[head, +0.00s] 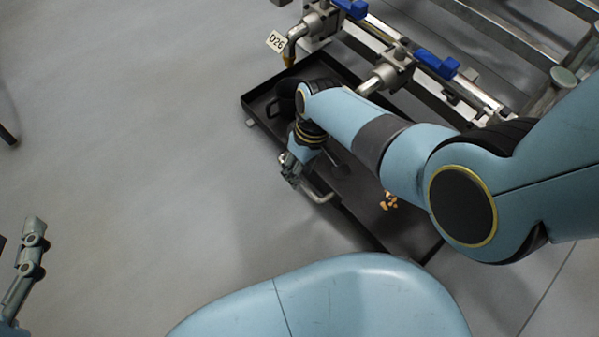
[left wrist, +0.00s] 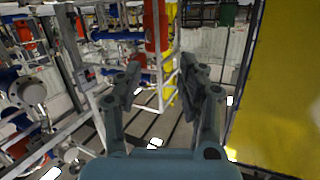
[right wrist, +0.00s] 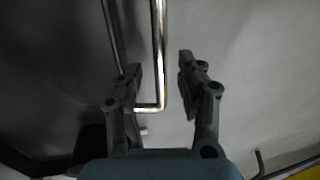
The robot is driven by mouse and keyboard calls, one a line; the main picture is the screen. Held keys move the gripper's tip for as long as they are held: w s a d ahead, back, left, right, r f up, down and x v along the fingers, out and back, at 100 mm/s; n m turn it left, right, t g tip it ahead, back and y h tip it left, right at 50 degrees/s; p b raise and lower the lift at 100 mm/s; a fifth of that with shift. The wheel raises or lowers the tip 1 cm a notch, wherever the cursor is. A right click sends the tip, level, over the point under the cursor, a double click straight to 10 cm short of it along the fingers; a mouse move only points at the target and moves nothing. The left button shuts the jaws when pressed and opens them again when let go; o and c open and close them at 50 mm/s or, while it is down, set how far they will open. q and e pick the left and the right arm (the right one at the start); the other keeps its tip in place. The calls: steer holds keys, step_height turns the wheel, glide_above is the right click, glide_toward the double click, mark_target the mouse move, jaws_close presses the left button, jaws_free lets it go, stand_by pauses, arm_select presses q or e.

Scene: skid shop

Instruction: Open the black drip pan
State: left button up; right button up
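The black drip pan (head: 412,228) lies low on the floor under the piping, with its near side toward me. A bent metal handle (head: 318,195) sticks out from its near side. My right gripper (head: 292,178) is at that side, next to the handle, and my right arm hides much of the pan. In the right wrist view the handle bar (right wrist: 158,50) runs between the two open fingers of my right gripper (right wrist: 159,68), with a gap on each side. My left gripper (head: 33,240) is far left of the pan, open and empty in the left wrist view (left wrist: 160,75).
Pipes with blue-handled valves (head: 437,64) and a D26 tag (head: 276,41) stand over the pan's far side. Steel skid rails (head: 490,30) lie behind. A yellow panel (left wrist: 280,90) stands right of my left gripper.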

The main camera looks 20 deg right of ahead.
arm_select(q)
steer(key=w+r, duration=0.1)
steer(key=w+r+t, duration=0.1)
steer(key=r, duration=0.1)
steer(key=w+r+t, duration=0.1)
steer(key=r, duration=0.1)
steer(key=shift+d+m+h+b, duration=0.25)
steer(key=shift+m+h+b, duration=0.05)
steer(key=shift+h, duration=0.1)
arm_select(e)
steer(key=shift+a+f, duration=0.1)
steer(key=shift+f, duration=0.45)
jaws_close()
